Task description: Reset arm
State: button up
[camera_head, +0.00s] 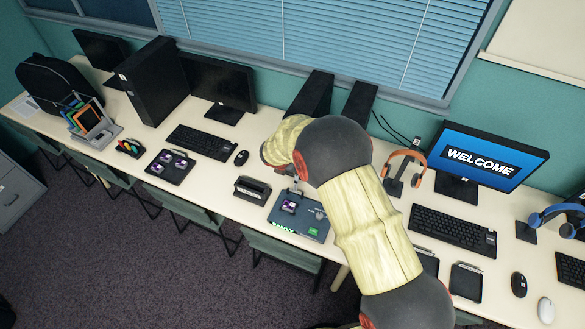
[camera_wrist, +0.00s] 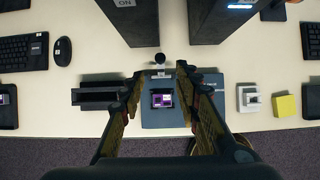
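My gripper (camera_wrist: 160,76) points down over the table, with its two fingers well apart and nothing held between them. Below and between the fingers in the wrist view is a small dark module with a purple and white face (camera_wrist: 162,99), resting on a blue-grey board (camera_wrist: 160,119). The same board (camera_head: 312,228) and purple module (camera_head: 289,206) show in the head view, beneath my arm. My arm's padded links cover the middle right of the head view, and my gripper is mostly hidden there.
A black slotted holder (camera_head: 252,190) stands just left of the board. A black tray (camera_head: 171,167) with several purple modules lies farther left. Two black towers (camera_head: 313,95) stand behind. A WELCOME monitor (camera_head: 485,158), headphones (camera_head: 402,168) and keyboard (camera_head: 452,228) are right. Bare table lies around the mouse (camera_head: 241,158).

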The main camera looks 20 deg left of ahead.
dwell(0.5)
jog(key=s+d+f+m+g+h, duration=0.1)
jog(key=s+d+f+m, duration=0.1)
jog(key=s+d+m, duration=0.3)
jog(key=s+d+r+m+b, duration=0.6)
jog(key=s+d+m, duration=0.3)
jog(key=d, duration=0.3)
jog(key=s+d+r+m+y+b, duration=0.1)
jog(key=s+d+r+m+b, duration=0.5)
jog(key=s+d+r+m, duration=0.2)
jog(key=s+d+r+m+b, duration=0.7)
jog(key=s+d+m, duration=0.4)
jog(key=d, duration=0.5)
jog(key=shift+s+d+m+t+y, duration=0.2)
jog(key=shift+d+m+t+y, duration=0.15)
jog(key=shift+m, duration=0.65)
